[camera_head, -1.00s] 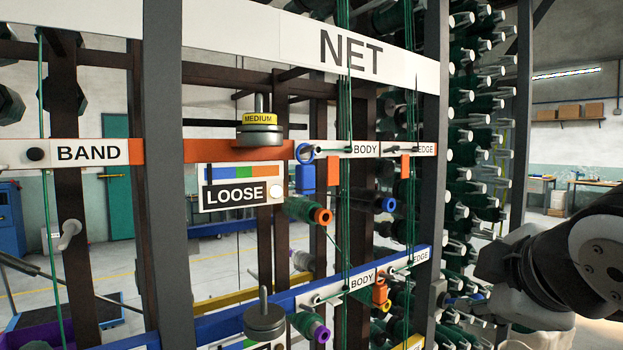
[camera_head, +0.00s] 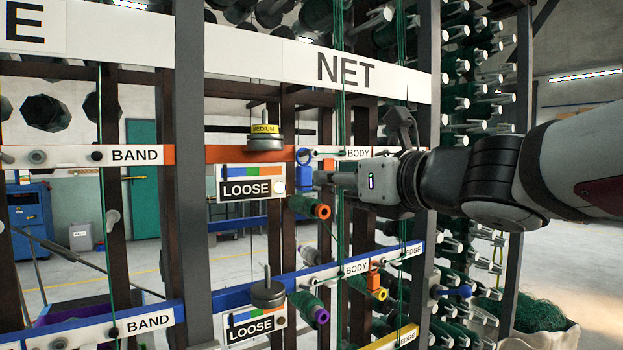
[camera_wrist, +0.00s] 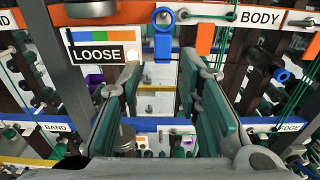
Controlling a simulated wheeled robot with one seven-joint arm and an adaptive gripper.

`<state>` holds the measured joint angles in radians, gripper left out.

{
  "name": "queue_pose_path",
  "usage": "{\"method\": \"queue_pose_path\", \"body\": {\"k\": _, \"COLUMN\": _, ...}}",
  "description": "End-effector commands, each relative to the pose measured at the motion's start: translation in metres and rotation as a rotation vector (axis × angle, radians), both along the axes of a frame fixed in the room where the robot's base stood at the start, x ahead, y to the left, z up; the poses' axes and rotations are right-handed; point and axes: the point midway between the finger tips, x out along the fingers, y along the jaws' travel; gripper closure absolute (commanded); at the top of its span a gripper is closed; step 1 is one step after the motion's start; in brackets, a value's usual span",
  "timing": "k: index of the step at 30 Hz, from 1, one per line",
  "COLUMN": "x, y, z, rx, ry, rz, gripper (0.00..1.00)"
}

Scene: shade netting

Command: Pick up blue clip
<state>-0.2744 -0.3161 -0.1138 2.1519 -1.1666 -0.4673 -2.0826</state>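The blue clip (camera_head: 304,176) hangs by its ring on the orange rail, just right of the LOOSE sign in the head view. In the wrist view the blue clip (camera_wrist: 162,47) is at the top centre, beyond the fingertips and roughly between them. My gripper (camera_wrist: 160,72) is open, with clear space between its fingers. In the head view my gripper (camera_head: 325,180) reaches in from the right, its fingers close to the clip. Its body hides part of the BODY rail. I cannot tell the exact gap to the clip.
A MEDIUM weight (camera_head: 265,138) sits on the orange rail left of the clip. A green spool with an orange end (camera_head: 322,210) lies just below. Green net cords (camera_head: 341,110) run vertically close by. A dark frame post (camera_head: 190,170) stands left.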

Motion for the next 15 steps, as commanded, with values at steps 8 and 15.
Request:
{"method": "queue_pose_path", "body": {"k": 8, "x": 0.035, "y": 0.024, "z": -0.002, "rx": 0.001, "ry": 0.002, "rz": 0.0, "gripper": 0.68}}
{"method": "queue_pose_path", "body": {"k": 15, "x": 0.046, "y": 0.03, "z": -0.002, "rx": 0.001, "ry": 0.003, "rz": -0.001, "gripper": 0.68}}
